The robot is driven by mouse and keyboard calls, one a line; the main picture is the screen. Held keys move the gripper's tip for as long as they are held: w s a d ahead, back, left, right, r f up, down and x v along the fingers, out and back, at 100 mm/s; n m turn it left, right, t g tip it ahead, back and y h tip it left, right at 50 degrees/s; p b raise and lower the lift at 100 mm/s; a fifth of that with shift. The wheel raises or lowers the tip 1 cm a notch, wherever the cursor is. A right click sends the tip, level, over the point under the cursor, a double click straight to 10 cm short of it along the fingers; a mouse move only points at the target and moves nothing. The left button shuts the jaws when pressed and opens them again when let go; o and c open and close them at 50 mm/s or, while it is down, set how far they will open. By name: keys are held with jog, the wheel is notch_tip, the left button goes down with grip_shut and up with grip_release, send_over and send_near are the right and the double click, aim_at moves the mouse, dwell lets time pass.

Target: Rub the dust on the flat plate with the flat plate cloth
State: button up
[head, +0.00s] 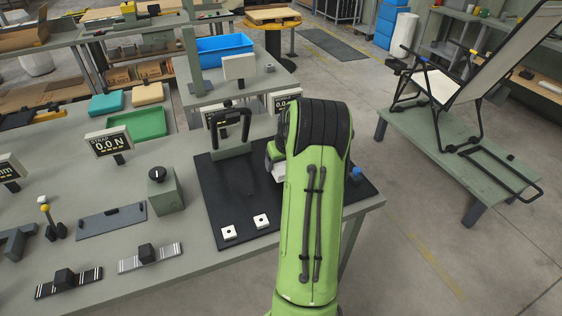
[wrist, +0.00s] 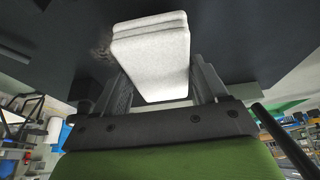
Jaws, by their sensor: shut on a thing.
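My gripper (wrist: 160,76) is shut on a thick white pad, which looks like the folded flat plate cloth (wrist: 152,50). In the wrist view the cloth sits between both fingers, close to a dark flat surface. A small brownish smudge, likely the dust (wrist: 102,44), shows on that surface beside the cloth. In the head view the black flat plate (head: 222,192) lies on the grey bench, and a bit of the cloth (head: 278,173) shows at the left edge of my green arm. My arm hides the fingers and the plate's right part there. I cannot tell whether the cloth touches the plate.
A black handle on a grey stand (head: 231,137) rises at the plate's back edge. Two small white squares (head: 261,221) lie near its front. A knob box (head: 165,191) and a display (head: 109,143) stand left. A folding lounger (head: 440,95) is on a low green table at right.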

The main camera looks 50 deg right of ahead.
jog(key=shift+f+b, duration=0.65)
jog(key=shift+f, duration=0.3)
